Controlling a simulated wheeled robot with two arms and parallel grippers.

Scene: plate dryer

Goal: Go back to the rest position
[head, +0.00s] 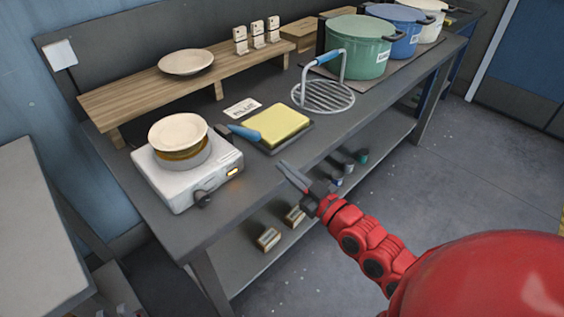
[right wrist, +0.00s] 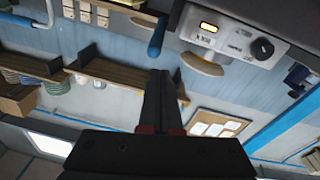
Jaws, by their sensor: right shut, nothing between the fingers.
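My right gripper (head: 294,178) is in front of the worktable's front edge in the head view, at the end of my red arm. Its dark fingers are together and hold nothing. In the right wrist view the shut fingers (right wrist: 158,102) point into the room, with nothing between them. A cream plate (head: 178,131) lies on a round brownish base on the white burner unit (head: 190,175), left of my gripper and apart from it. The burner unit also shows upside down in the right wrist view (right wrist: 232,30). My left gripper is not in view.
The worktable (head: 140,192) holds a yellow block (head: 276,122) on a dark tray, a wire rack (head: 323,96), and green (head: 357,48), blue and white pots. A second plate (head: 186,62) lies on the wooden shelf (head: 150,90). Free floor (head: 440,150) lies right of the table.

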